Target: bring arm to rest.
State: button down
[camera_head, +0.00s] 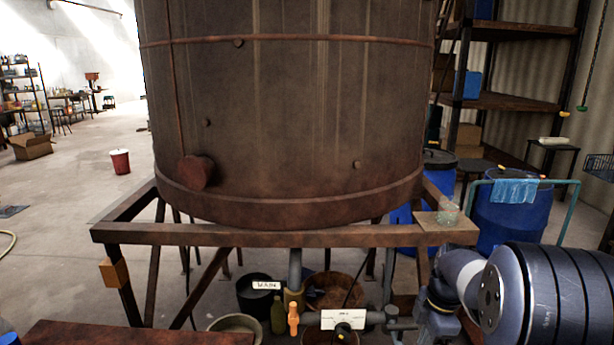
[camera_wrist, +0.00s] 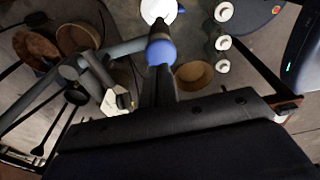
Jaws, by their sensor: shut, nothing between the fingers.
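In the head view my arm is folded at the lower right, close to the stand's right corner. I cannot make out the fingers there.
A large rusty vat (camera_head: 295,120) stands on a steel frame (camera_head: 260,237). Below it are an orange-handled valve (camera_head: 293,318), a pipe with a white label (camera_head: 343,319) and a dark bucket (camera_head: 255,300). A blue drum (camera_head: 510,218) stands at right. Open floor lies left.

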notch_tip(320, 180, up, 8)
jog(key=d, duration=0.1)
dwell(0.4)
jog(key=shift+s+f, duration=0.1)
jog(key=shift+f, duration=0.05)
